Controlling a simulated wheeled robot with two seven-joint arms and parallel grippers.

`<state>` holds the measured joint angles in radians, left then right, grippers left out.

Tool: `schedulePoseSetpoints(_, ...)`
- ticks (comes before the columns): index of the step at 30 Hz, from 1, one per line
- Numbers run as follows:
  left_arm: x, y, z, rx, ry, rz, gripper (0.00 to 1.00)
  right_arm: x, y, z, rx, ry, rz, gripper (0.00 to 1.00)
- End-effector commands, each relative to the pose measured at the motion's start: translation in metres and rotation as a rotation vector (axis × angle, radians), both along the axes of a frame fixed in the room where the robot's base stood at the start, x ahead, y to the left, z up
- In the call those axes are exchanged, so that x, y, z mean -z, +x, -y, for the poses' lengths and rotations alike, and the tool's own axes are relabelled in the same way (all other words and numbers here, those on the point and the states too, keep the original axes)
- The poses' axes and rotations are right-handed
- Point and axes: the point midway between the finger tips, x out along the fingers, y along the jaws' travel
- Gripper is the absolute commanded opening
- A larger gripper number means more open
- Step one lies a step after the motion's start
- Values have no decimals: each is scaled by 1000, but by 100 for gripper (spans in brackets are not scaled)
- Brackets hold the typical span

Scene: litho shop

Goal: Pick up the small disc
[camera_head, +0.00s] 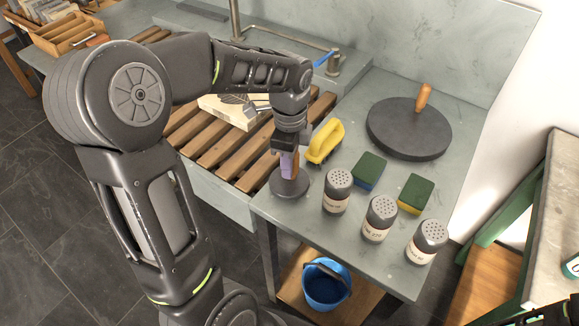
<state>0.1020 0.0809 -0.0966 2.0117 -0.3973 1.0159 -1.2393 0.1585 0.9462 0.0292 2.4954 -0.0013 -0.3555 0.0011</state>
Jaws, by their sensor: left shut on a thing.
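The small disc (289,185) is a dark round plate with an upright handle, at the front left of the grey stone counter. My left gripper (289,160) points straight down over it and is shut on its handle, most of which the fingers hide. The small disc is upright and level, at or very near the counter top; I cannot tell whether it touches. A larger dark disc (390,130) with a wooden handle lies farther back on the right. My right gripper's fingers do not show.
A yellow-handled brush (325,141) stands close behind the small disc. Three shakers (337,191) and two sponges (369,171) are to its right. A slatted wooden rack (215,150) covers the sink at left. A blue bucket (326,284) sits on the shelf below.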

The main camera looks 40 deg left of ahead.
Motion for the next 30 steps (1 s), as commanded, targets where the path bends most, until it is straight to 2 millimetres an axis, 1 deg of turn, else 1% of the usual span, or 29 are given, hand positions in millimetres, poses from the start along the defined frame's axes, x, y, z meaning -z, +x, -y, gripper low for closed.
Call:
schedulePoseSetpoints(1, -9, 2, 0, 0, 0, 7, 0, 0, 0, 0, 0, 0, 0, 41)
schedulePoseSetpoints(9, -56, 2, 0, 0, 1, 9, 0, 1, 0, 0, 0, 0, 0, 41)
schedulePoseSetpoints(12, -71, 2, 0, 1, 1, 7, 0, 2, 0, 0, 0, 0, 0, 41)
schedulePoseSetpoints(15, -80, 1, 0, 1, 1, 6, 0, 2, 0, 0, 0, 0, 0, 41)
schedulePoseSetpoints(19, -86, 1, 0, 1, 1, 5, 0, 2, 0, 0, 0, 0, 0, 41)
schedulePoseSetpoints(30, -86, 1, 0, 1, 0, 4, 0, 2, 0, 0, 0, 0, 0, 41)
